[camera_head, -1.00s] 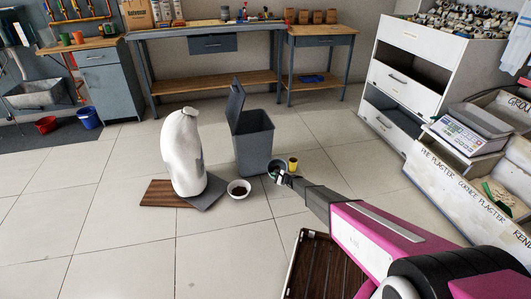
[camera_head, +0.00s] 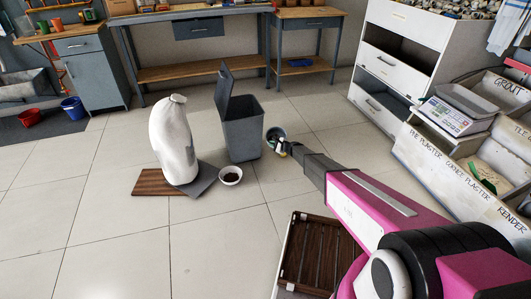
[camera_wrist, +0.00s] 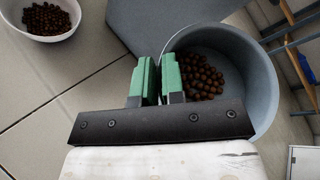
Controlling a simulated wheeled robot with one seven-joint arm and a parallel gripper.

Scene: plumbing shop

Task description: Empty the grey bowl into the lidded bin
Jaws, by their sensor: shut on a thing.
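The grey bowl (camera_wrist: 262,90) shows in the wrist view with brown pellets gathered on the side near my fingers. My gripper (camera_wrist: 160,75) is shut on its near rim. In the head view the grey bowl (camera_head: 275,133) is at the end of my gripper (camera_head: 281,146), just right of the bin. The lidded bin (camera_head: 243,138) is a tall grey box standing on the floor, its lid (camera_head: 224,90) swung up on the left side. In the wrist view a grey surface (camera_wrist: 165,22), probably the bin, is beyond the fingers. The bin's inside is hidden.
A white bowl of brown pellets (camera_head: 230,184) stands on the floor in front of the bin. A white sack (camera_head: 172,140) stands left on a brown board (camera_head: 155,182) and grey slab. A slatted brown crate (camera_head: 322,250) is near my base. Open floor lies left.

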